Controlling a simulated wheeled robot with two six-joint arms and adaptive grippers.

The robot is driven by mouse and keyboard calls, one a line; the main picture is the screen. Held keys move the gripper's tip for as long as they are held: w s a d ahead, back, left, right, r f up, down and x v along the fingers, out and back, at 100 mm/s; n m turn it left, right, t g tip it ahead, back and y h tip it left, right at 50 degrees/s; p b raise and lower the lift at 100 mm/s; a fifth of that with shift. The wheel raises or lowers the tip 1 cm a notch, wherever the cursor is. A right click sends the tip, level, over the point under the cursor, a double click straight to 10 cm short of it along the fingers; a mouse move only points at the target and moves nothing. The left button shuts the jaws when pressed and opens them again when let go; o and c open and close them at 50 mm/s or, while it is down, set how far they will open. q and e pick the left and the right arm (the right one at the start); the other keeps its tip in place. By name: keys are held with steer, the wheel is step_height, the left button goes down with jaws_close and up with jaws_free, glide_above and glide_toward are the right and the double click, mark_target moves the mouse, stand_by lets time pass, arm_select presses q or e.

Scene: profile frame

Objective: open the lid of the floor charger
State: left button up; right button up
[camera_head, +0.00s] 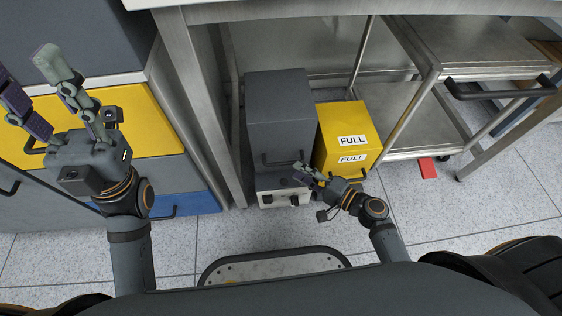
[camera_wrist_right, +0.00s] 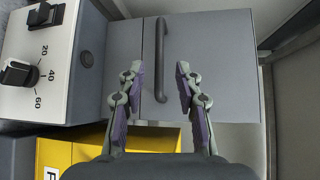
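The floor charger is a dark grey box (camera_head: 280,105) with a white control panel (camera_head: 270,198) at its lower front, standing on the floor below the bench. Its lid appears closed and carries a dark bar handle (camera_head: 273,161), which also shows in the right wrist view (camera_wrist_right: 161,60). My right gripper (camera_head: 299,173) is open in front of the lid. In the wrist view its fingertips (camera_wrist_right: 160,68) lie on either side of the handle; I cannot tell how near they are in depth. My left gripper (camera_head: 28,72) is open and empty, far left near the drawers.
A yellow box (camera_head: 335,125) marked FULL stands right beside the charger. A metal bench leg (camera_head: 200,100) is to its left. A steel cart (camera_head: 415,115) stands at the right, with a red object (camera_head: 428,168) on the floor by it. The floor in front is mostly clear.

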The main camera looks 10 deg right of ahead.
mark_target(284, 163)
steer(key=b+x, duration=0.1)
steer(key=x, duration=0.6)
jaws_close()
